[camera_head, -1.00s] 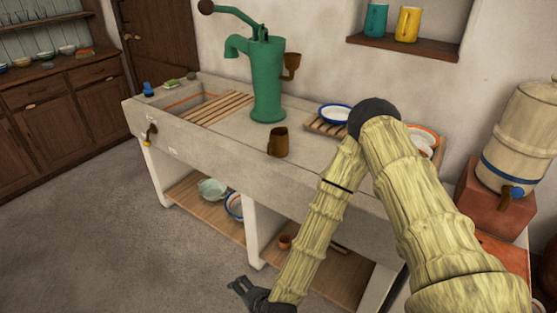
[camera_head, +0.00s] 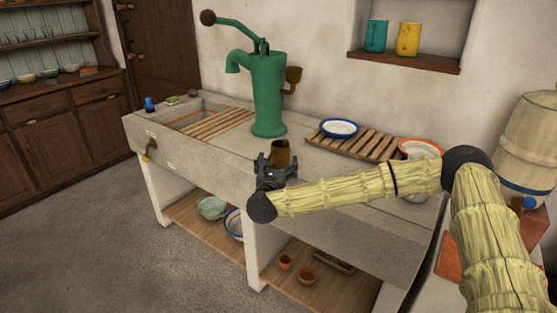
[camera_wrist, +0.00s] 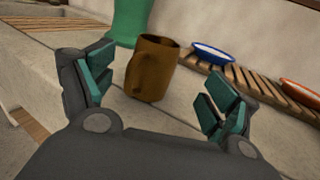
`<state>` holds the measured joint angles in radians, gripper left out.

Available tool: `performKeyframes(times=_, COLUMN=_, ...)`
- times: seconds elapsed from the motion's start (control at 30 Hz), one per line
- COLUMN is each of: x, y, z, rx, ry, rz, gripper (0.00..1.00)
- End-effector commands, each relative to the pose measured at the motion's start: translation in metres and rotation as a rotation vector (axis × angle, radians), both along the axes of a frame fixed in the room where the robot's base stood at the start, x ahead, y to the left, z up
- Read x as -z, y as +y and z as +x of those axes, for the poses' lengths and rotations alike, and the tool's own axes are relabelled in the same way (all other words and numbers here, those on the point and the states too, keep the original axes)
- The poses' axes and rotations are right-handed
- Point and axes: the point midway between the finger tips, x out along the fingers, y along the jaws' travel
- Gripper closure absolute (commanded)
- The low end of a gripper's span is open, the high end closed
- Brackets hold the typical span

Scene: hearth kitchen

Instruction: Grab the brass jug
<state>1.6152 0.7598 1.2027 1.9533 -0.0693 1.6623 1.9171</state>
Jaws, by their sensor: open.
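The brass jug (camera_head: 279,152) stands upright on the stone counter, near its front edge and in front of the green pump. In the wrist view the brown-gold jug (camera_wrist: 153,68) shows between the two fingers, a little beyond their tips, with its handle toward the left. My gripper (camera_head: 273,161) is open and empty at counter height, just in front of the jug. Its teal-padded fingers also show in the wrist view (camera_wrist: 162,88). In the head view the gripper hides the lower part of the jug.
The green hand pump (camera_head: 268,95) stands behind the jug. A slatted wooden rack (camera_head: 362,141) with a blue-rimmed dish (camera_head: 339,128) is to the right, and a red-rimmed bowl (camera_head: 420,148) is beyond it. The stone counter (camera_head: 222,146) is clear left of the jug.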

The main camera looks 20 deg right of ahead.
Motion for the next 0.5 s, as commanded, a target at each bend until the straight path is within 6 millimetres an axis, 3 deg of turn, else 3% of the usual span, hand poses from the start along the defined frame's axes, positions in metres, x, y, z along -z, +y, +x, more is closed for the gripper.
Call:
performKeyframes(times=0.2, x=0.000, y=-0.012, z=0.025, rx=-0.001, ry=0.001, rz=-0.003, gripper=0.12)
performKeyframes(times=0.5, x=0.004, y=-0.019, z=0.043, rx=-0.002, ry=0.004, rz=-0.003, gripper=0.12)
